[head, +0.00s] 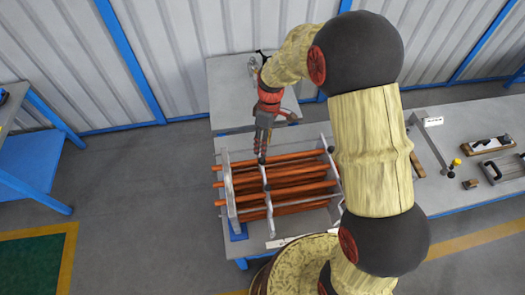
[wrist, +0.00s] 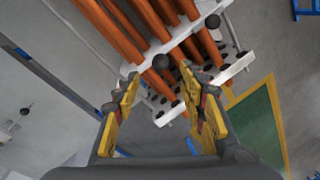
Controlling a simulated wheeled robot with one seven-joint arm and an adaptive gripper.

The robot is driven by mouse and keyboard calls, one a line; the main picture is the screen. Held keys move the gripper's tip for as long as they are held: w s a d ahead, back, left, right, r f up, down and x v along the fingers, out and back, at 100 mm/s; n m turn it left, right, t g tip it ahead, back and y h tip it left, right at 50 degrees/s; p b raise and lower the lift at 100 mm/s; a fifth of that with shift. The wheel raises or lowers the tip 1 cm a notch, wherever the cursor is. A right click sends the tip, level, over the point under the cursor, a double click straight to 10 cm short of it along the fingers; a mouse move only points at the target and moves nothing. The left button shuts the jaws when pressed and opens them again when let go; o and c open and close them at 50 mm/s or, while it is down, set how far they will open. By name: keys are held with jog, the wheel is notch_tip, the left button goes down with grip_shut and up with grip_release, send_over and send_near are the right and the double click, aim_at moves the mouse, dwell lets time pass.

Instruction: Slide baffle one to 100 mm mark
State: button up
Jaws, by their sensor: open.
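Several copper-coloured tubes (head: 290,186) run left to right in an open tray-like frame. A grey end plate (head: 229,187) stands at their left. A thin pale baffle plate (head: 268,205) crosses the tubes just right of it, and another plate (head: 333,180) stands near the right end. I cannot read which is baffle one, and no mark is legible. My gripper (head: 262,155) is above the upper end of the middle baffle, pointing down. In the wrist view its yellow-padded fingers (wrist: 161,76) are apart; the baffle (wrist: 165,46) passes just beyond them, and contact is unclear.
A grey bench (head: 455,140) to the right holds small tools and blocks. A grey table top (head: 228,95) lies behind the frame. A blue table (head: 30,160) stands at far left, with open floor between. My arm hides part of the bench's left end.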

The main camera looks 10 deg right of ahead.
aim_at(262, 158)
jog(key=f, duration=0.2)
jog(key=f+p, duration=0.1)
jog(key=f, duration=0.2)
jog(key=s+a+f, duration=0.1)
jog(key=f, duration=0.2)
jog(key=shift+s, duration=0.1)
jog(key=shift+r, duration=0.1)
jog(key=shift+c, duration=1.3)
jog(key=c, duration=0.8)
grip_shut()
